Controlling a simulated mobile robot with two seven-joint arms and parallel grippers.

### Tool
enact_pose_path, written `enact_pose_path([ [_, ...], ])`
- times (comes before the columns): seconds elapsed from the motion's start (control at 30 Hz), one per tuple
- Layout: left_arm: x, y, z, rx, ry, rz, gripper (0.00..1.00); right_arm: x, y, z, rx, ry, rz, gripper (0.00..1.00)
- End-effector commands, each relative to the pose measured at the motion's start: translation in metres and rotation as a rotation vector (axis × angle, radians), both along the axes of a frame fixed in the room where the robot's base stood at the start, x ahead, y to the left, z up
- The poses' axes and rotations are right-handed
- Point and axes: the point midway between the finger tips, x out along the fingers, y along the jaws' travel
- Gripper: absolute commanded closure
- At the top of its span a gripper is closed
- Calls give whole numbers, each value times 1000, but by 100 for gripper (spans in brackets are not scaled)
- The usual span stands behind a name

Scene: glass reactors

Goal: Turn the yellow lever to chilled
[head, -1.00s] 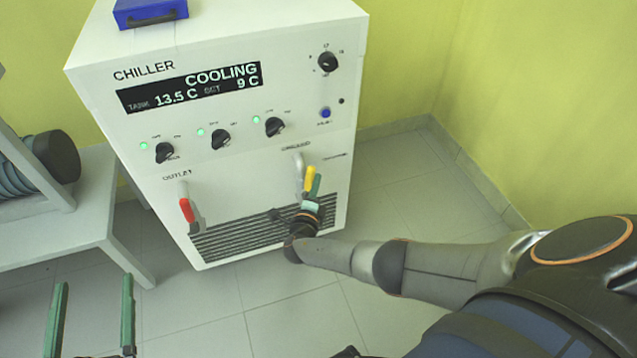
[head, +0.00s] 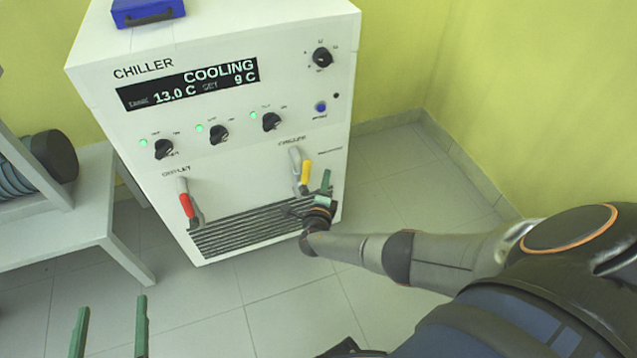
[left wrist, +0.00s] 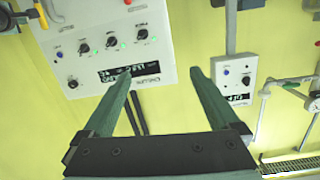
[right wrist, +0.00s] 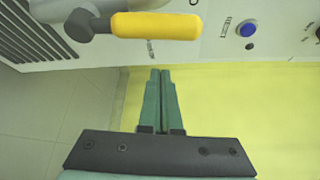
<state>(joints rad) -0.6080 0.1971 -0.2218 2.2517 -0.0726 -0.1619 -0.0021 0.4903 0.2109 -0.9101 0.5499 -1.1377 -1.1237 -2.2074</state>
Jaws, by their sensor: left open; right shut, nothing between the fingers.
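The yellow lever (head: 306,172) is on the lower right front of the white chiller (head: 225,165), below a small label that seems to read CHILLED. Its handle points up from a dark pivot beside a grey pipe. In the right wrist view the yellow handle (right wrist: 155,26) lies across the top, its dark pivot at the left end. My right gripper (head: 326,174) is shut and empty, just right of the lever; its fingertips (right wrist: 161,72) are apart from the handle. My left gripper (head: 111,304) is open and empty at the lower left, away from the chiller.
A red lever (head: 187,205) is at the chiller's lower left, under OUTLET. Dark knobs and a blue button (head: 321,107) are above the levers. The display reads COOLING, 13.0 C, set 9 C. A grey bench (head: 95,215) stands left. Floor is clear in front.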

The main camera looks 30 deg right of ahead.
Motion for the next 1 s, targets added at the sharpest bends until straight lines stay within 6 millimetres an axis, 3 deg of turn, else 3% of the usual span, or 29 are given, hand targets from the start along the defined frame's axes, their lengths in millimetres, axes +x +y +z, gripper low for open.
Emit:
enact_pose_path([
  [0.3, -26, 1, -72, 1, 319, 23, 5, -21, 20, 4, 0, 0, -1, 100],
  [0.6, -67, -2, -129, 3, 594, 31, 5, -43, 42, 6, 0, 0, 0, 100],
  [0.7, -79, -3, -141, 3, 662, 31, 5, -49, 47, 7, 0, -1, -1, 100],
  [1.0, -76, -4, -133, 2, 648, 29, 5, -66, 63, 7, -1, -2, -2, 100],
])
